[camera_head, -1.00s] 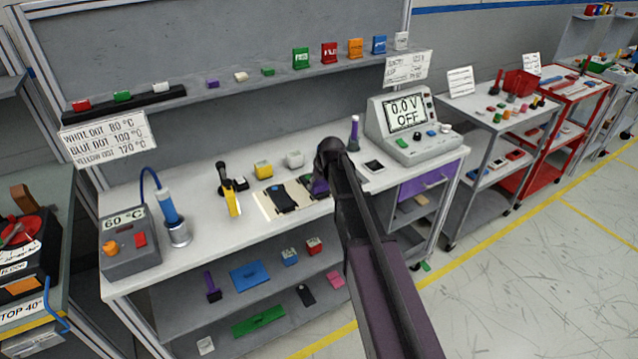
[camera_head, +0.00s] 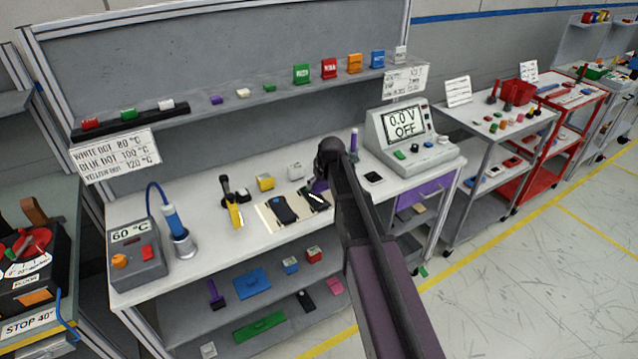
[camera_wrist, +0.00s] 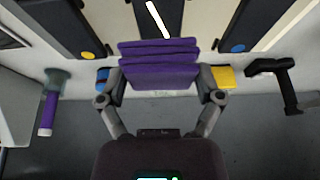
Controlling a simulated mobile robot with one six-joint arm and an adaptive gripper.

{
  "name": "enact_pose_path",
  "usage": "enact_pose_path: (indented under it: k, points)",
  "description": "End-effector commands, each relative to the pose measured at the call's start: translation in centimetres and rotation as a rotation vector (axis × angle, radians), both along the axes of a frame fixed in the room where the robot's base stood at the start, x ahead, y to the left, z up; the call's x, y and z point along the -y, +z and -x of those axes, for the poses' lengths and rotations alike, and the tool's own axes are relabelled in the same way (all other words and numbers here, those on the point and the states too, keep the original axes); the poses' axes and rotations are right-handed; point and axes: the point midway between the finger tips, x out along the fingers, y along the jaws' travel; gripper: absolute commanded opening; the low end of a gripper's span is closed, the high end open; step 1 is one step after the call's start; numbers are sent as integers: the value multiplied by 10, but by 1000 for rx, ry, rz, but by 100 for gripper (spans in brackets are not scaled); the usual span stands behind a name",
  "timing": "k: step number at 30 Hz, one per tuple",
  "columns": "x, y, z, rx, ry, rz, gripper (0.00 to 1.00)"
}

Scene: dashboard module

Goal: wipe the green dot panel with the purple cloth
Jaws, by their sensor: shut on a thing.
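The purple cloth (camera_wrist: 158,66) is a folded, layered block. My gripper (camera_wrist: 160,84) is shut on it, one finger at each side. In the head view, a bit of the purple cloth (camera_head: 319,186) shows beside my arm, which hides the gripper. A middle dark panel (camera_wrist: 172,18) with a white streak lies just beyond the cloth; it also shows in the head view (camera_head: 313,198). I cannot make out a green dot on it; the cloth covers part of it. I cannot tell whether cloth and panel touch. A blue-dot panel (camera_wrist: 240,28) and a yellow-dot panel (camera_wrist: 62,25) flank it.
A purple-handled tool (camera_head: 354,141) and a meter (camera_head: 408,130) are to the right. A shelf (camera_head: 225,108) runs behind.

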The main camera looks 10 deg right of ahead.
Motion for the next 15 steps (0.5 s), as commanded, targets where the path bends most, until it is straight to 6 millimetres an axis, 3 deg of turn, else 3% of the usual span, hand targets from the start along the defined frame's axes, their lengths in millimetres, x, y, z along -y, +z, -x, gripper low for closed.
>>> enact_pose_path:
  k: [8,15]
  points:
    - [0,2,0,0,0,0,46]
    - [0,18,0,0,0,0,46]
